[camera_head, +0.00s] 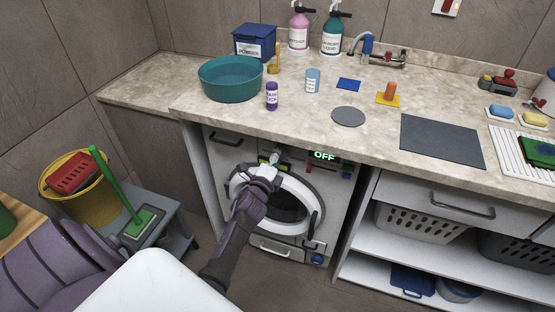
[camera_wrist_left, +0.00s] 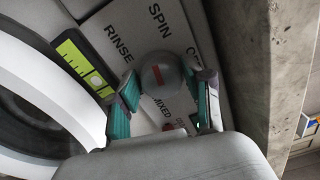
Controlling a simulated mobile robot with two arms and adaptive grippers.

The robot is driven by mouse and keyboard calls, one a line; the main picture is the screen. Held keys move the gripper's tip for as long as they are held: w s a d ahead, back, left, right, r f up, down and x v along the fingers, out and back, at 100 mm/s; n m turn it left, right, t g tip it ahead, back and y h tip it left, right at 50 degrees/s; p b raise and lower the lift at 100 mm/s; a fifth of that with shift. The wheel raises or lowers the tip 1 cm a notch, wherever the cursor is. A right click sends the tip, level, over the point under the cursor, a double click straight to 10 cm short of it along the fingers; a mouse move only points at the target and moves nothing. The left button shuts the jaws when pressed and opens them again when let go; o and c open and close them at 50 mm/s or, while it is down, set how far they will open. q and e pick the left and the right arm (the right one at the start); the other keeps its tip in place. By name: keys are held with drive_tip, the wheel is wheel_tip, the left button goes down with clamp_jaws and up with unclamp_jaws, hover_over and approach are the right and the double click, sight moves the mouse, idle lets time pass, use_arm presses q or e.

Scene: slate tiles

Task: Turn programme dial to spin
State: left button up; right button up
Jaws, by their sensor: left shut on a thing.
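The washing machine (camera_head: 335,185) stands under the counter, and its display (camera_head: 324,156) reads OFF. In the left wrist view the programme dial (camera_wrist_left: 162,82) is a round grey knob with a red mark. The words SPIN, RINSE and MIXED are printed around it, with another word partly hidden. The red mark points roughly toward SPIN, but I cannot tell its exact alignment. My left gripper (camera_wrist_left: 163,98) is shut on the dial, one teal-padded finger on each side. In the head view my left gripper (camera_head: 268,167) covers most of the dial. My right gripper is not in view.
The counter edge (camera_wrist_left: 262,80) runs close beside my left gripper. The round washer door (camera_head: 314,218) is just below it. On the counter stand a teal basin (camera_head: 230,82) and a purple bottle (camera_head: 272,98). A stool (camera_head: 172,215) with a yellow bucket (camera_head: 90,203) is at the left.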

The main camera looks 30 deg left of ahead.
use_arm(q)
drive_tip(key=shift+m+b, duration=0.65)
drive_tip(key=shift+m, duration=1.25)
drive_tip(key=o, duration=1.2)
drive_tip(key=shift+c, duration=0.2)
drive_tip(key=v, duration=1.2)
